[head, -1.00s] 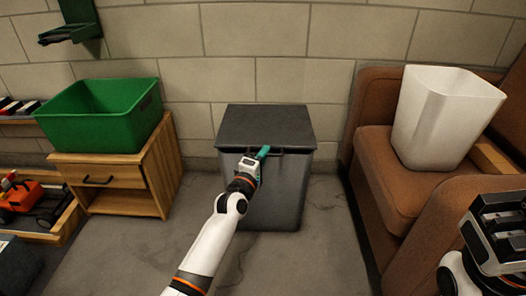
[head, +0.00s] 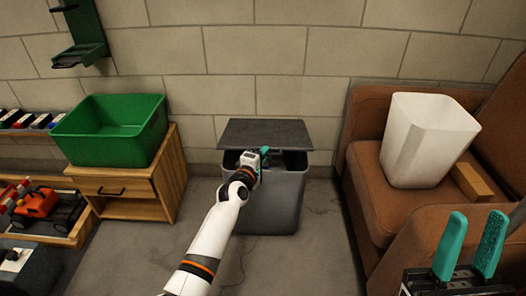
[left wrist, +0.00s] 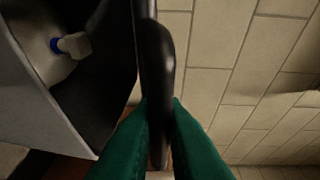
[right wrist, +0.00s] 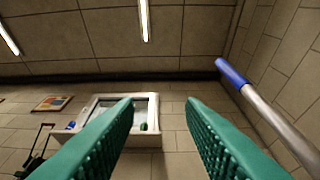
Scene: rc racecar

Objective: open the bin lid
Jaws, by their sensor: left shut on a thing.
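The grey bin (head: 268,205) stands against the block wall in the middle of the head view. Its dark lid (head: 265,133) is raised at the front, with a dark gap between lid and rim. My left gripper (head: 264,155) is at the lid's front edge. In the left wrist view its green fingers (left wrist: 160,125) are shut on the dark lid handle (left wrist: 158,70). The bin's inside shows there at left, with a small white and blue item (left wrist: 70,45). My right gripper (head: 468,245) is at the lower right, open and empty, also seen in the right wrist view (right wrist: 160,115).
A green tub (head: 110,130) sits on a wooden cabinet (head: 125,185) at left. A white basket (head: 425,140) stands on the brown sofa (head: 375,190) at right. A tray with a red car (head: 40,205) lies at far left. The floor before the bin is clear.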

